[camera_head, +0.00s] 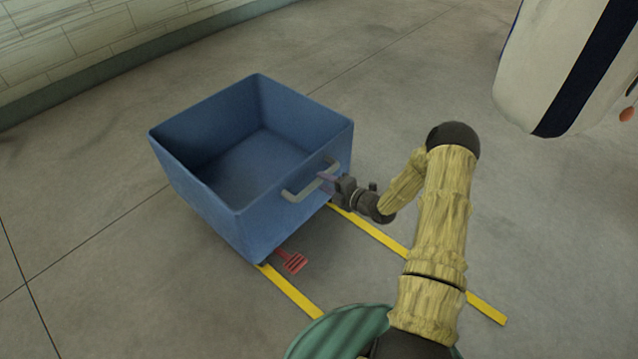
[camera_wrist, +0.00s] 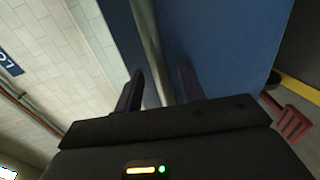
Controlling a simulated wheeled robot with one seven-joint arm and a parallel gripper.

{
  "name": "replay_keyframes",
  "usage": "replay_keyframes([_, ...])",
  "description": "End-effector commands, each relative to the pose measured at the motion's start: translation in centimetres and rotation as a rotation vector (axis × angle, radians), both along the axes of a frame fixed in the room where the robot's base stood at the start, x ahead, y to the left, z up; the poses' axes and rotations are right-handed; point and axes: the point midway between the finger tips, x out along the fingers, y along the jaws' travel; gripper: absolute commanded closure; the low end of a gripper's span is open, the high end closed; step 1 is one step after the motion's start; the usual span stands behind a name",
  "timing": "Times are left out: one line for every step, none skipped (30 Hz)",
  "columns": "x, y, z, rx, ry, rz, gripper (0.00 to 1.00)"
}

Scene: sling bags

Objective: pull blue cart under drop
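The blue cart (camera_head: 285,222) is an open, empty-looking box on the grey floor, left of centre in the head view. Its grey handle (camera_head: 296,195) is on the side facing my arm. My gripper (camera_head: 331,181) is at the right end of this handle. In the wrist view, the handle bar (camera_wrist: 149,45) runs between the two dark fingers of my gripper (camera_wrist: 160,72), with a gap visible on each side. The cart's blue wall (camera_wrist: 225,45) is close behind the fingers. The far inside corner of the grip is hidden by the gripper body.
A large white bag with a dark blue band (camera_head: 556,65) is at upper right. A tiled wall (camera_head: 70,40) stands behind.

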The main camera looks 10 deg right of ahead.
Motion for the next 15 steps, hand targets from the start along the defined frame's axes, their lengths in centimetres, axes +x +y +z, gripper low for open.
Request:
replay_keyframes([0.7,0.5,-0.4,0.001,-0.001,0.001,0.61])
replay_keyframes([1.0,0.8,-0.5,0.001,-0.002,0.001,0.61])
replay_keyframes([1.4,1.1,-0.6,0.000,-0.001,0.001,0.61])
replay_keyframes([1.7,1.3,-0.7,-0.001,0.000,0.001,0.61])
replay_keyframes([1.9,1.4,-0.7,0.000,0.000,0.001,0.61])
replay_keyframes([2.1,1.6,-0.7,0.001,-0.001,0.000,0.61])
replay_keyframes([2.3,1.6,-0.7,0.000,0.000,0.000,0.61])
replay_keyframes([2.4,1.7,-0.7,0.001,0.001,0.000,0.61])
replay_keyframes([2.5,1.8,-0.7,0.001,0.000,-0.001,0.61])
replay_keyframes([2.5,1.8,-0.7,0.001,0.000,-0.001,0.61])
replay_keyframes([2.5,1.8,-0.7,0.001,0.002,-0.001,0.61])
replay_keyframes([2.5,1.8,-0.7,0.001,0.002,-0.001,0.61])
replay_keyframes([2.5,1.8,-0.7,0.001,0.002,-0.001,0.61])
replay_keyframes([2.5,1.8,-0.6,0.000,0.001,-0.001,0.61])
replay_keyframes([2.5,1.8,-0.6,0.000,0.001,-0.001,0.61])
